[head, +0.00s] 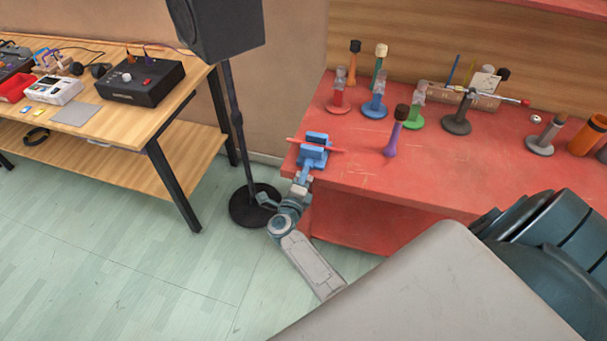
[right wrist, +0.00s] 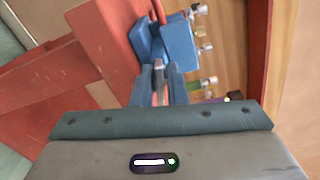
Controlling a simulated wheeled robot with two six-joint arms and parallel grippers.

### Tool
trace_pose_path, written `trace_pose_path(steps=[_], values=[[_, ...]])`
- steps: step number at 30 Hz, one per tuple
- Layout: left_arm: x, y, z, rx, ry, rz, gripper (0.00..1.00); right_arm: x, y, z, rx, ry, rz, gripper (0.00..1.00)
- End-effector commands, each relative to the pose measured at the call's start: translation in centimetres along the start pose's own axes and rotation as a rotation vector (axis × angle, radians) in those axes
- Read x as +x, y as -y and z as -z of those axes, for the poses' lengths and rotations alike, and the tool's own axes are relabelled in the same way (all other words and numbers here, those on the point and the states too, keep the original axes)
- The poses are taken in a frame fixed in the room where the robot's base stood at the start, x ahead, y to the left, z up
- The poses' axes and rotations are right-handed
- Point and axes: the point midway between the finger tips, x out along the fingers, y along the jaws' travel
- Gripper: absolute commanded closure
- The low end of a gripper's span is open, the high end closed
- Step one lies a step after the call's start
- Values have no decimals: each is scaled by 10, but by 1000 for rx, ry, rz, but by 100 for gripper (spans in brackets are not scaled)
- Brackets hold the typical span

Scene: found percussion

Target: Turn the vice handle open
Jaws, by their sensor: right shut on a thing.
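The blue vice (head: 313,151) stands at the left front corner of the red bench, with a thin red bar (head: 332,150) sticking out of its jaws. In the right wrist view the blue vice body (right wrist: 181,42) lies just beyond my fingertips. My right gripper (head: 302,180) is at the vice's front side. It is shut on the vice handle (right wrist: 158,68), a narrow grey piece between the fingers (right wrist: 159,82). Most of the handle is hidden by the fingers and is too small to make out in the head view. My left gripper is not in view.
Several coloured stands line the red bench (head: 445,185), with a purple one (head: 393,135) nearest the vice. A black speaker (head: 217,25) on a round-based stand (head: 250,205) is close to the left of my right arm. A wooden table (head: 130,118) with devices stands at left.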

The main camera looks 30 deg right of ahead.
Motion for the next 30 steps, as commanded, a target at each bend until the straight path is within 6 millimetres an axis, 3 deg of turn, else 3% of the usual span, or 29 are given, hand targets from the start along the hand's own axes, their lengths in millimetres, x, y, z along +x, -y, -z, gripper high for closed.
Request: trace_pose_path(steps=[12,13,15,25,30], values=[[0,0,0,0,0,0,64,0,-1,0,-6,0,-1,100],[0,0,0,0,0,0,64,0,-1,0,-5,0,-1,82],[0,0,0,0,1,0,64,0,0,0,-5,0,-1,68],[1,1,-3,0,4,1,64,0,-1,0,0,0,-2,67],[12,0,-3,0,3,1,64,0,-4,1,96,1,-1,67]])
